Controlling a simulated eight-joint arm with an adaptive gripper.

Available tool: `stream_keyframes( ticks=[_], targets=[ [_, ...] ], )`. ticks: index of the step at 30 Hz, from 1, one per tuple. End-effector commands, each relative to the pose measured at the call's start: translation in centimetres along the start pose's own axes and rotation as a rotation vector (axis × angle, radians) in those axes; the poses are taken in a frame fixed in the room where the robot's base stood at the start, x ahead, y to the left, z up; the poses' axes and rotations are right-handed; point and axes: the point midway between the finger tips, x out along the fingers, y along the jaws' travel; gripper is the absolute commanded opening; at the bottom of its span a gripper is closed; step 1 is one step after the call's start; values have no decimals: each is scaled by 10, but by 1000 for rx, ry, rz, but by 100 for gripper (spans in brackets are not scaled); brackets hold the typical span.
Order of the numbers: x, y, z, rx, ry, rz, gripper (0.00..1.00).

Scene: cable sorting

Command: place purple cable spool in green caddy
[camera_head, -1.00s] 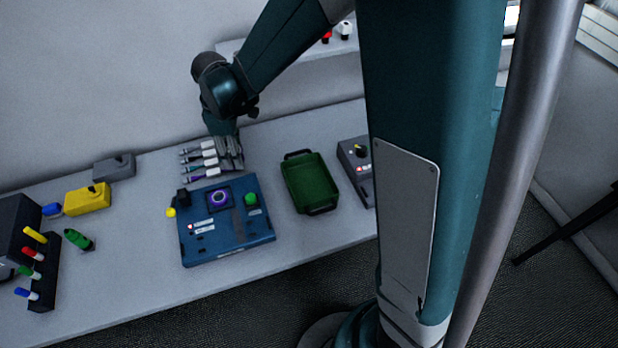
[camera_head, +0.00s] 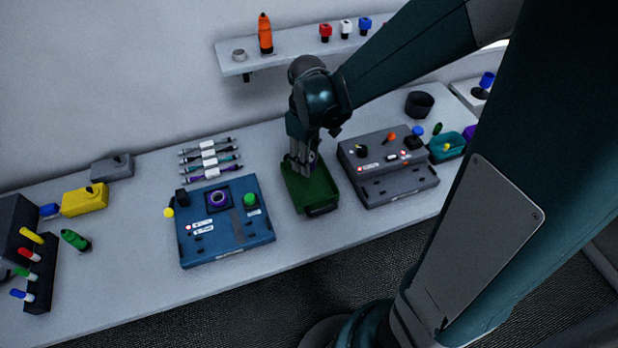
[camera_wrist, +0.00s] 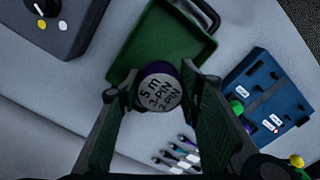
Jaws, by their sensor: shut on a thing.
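The green caddy (camera_head: 322,196) sits on the table right of the blue panel, and it also shows in the wrist view (camera_wrist: 135,42). My gripper (camera_head: 303,168) points down over the caddy's back part. In the wrist view my gripper (camera_wrist: 160,92) is shut on the purple cable spool (camera_wrist: 160,93), seen end-on with a grey labelled face and a purple edge. The spool appears over the caddy's near edge in that view; its height above the caddy floor is unclear. In the head view I cannot make out the spool between the fingers.
The blue panel (camera_head: 228,243) with a purple ring and green knob stands left of the caddy. A grey control box (camera_head: 400,186) stands close on its right. Several cables (camera_head: 209,156) lie behind the panel. A wall shelf (camera_head: 285,57) is behind my arm.

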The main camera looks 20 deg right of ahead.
Motion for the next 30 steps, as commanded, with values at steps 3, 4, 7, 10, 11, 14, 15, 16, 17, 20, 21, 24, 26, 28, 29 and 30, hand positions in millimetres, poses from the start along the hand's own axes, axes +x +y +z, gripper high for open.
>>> stream_keyframes(
  ticks=[3,4,7,10,11,14,15,16,17,20,21,24,26,28,29,30],
  targets=[
    [0,2,7,21,0,0,22],
    [0,3,8,24,0,0,22],
    [1,3,9,27,0,0,22],
    [0,3,9,27,0,0,22],
    [0,3,9,27,0,0,22],
    [0,3,9,26,0,0,22],
    [1,3,9,26,0,0,22],
    [1,3,9,26,0,0,22],
    [2,3,8,26,0,0,22],
    [6,3,8,26,0,0,22],
    [9,3,8,26,0,0,22],
    [19,3,8,26,0,0,22],
    [26,3,8,26,0,0,22],
    [35,3,8,26,0,0,22],
    [38,3,8,26,0,0,22],
    [43,3,8,26,0,0,22]
  ],
)
